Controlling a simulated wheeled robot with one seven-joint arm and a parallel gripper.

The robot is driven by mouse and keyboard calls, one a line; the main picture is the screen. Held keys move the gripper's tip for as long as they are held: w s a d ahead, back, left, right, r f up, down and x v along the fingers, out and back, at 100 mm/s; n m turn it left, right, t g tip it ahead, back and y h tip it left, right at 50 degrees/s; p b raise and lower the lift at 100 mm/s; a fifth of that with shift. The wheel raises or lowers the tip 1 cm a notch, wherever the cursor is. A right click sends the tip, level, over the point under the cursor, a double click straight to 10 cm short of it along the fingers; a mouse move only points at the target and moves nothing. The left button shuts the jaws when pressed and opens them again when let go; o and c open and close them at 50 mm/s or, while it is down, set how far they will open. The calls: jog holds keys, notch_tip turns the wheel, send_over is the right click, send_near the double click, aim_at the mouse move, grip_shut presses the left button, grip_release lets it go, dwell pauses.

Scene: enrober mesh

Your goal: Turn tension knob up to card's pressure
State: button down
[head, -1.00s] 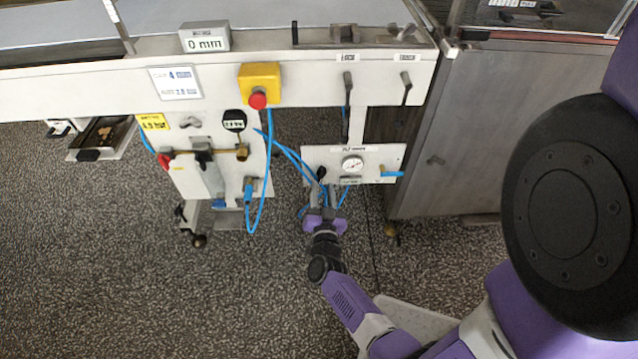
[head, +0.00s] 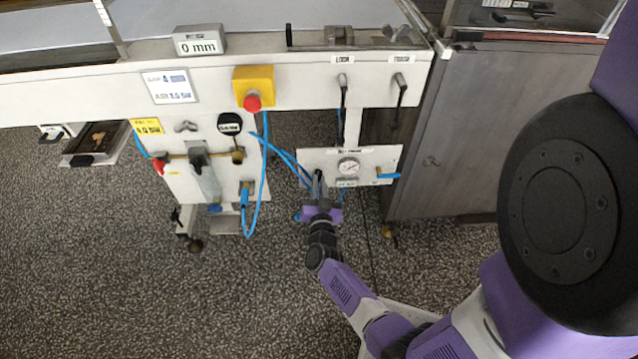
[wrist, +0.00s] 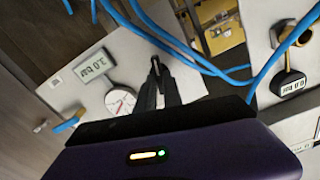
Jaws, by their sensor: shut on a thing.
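The small white tension panel (head: 385,160) hangs below the machine's rail. It carries a round gauge (head: 348,167), which also shows in the wrist view (wrist: 120,102). A small digital display (wrist: 93,66) beside the gauge seems to read 2.0 bar, though the first digit is blurred. My gripper (head: 319,180) is at the panel's left part, its fingers (wrist: 157,75) closed around the dark tension knob, which they mostly hide. A white card (head: 170,86) on the rail at left has two lines; its lower line seems to read 2.0 bar, but the print is blurred.
Blue hoses (head: 285,158) run close to the left of my gripper and cross the wrist view. A yellow box with a red button (head: 253,88) and two levers (head: 342,95) are above. A left panel (head: 215,180) has valves. A steel cabinet (head: 460,140) stands at right.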

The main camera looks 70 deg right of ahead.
jog(key=shift+m, duration=0.3)
jog(key=c, duration=1.5)
grip_release()
jog(key=shift+p+v, duration=0.3)
jog(key=shift+v, duration=3.6)
